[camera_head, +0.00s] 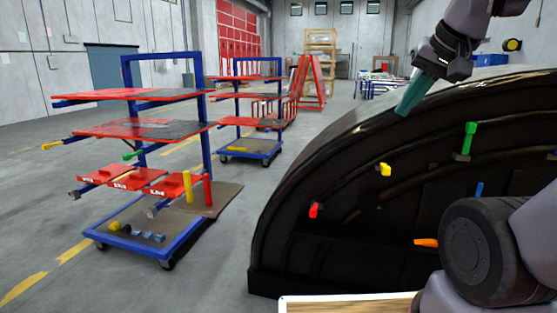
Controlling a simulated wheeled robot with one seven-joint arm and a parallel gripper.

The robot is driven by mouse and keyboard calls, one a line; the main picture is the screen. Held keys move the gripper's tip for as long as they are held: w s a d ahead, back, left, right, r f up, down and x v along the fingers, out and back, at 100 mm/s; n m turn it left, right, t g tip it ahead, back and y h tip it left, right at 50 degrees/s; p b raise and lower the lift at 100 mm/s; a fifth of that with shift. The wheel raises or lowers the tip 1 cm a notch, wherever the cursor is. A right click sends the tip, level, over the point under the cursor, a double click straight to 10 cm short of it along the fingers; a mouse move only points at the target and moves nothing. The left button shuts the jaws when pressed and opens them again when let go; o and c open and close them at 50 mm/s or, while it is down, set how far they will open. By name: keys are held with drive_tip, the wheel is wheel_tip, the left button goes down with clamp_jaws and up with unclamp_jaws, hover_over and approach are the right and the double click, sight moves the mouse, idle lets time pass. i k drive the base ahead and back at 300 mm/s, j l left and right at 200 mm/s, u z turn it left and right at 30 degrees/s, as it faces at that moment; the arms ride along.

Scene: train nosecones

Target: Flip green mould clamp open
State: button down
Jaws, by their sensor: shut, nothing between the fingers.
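The green mould clamp (468,140) is on the black curved mould (330,150), on its ribbed face right of centre. Its green handle stands upright above a small dark base. My gripper (406,102) hangs from the upper right, with a dark body and teal finger part pointing down and left. The fingers look closed together, with nothing held. They appear over the mould's upper rim, left of and above the green clamp and apart from it in the picture. Whether they touch the rim cannot be told.
Other clamps on the mould are yellow (384,169), red (315,210), blue (479,189) and orange (426,242). My arm covers the lower right. A blue-framed cart (206,135) with red shelves stands left, a second cart (281,120) behind it. Floor between cart and mould is clear.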

sight(471, 127)
drive_tip(key=i+l+z, duration=0.3)
drive_tip(key=i, duration=0.25)
drive_tip(key=i+z, duration=0.3)
drive_tip(key=i, duration=0.25)
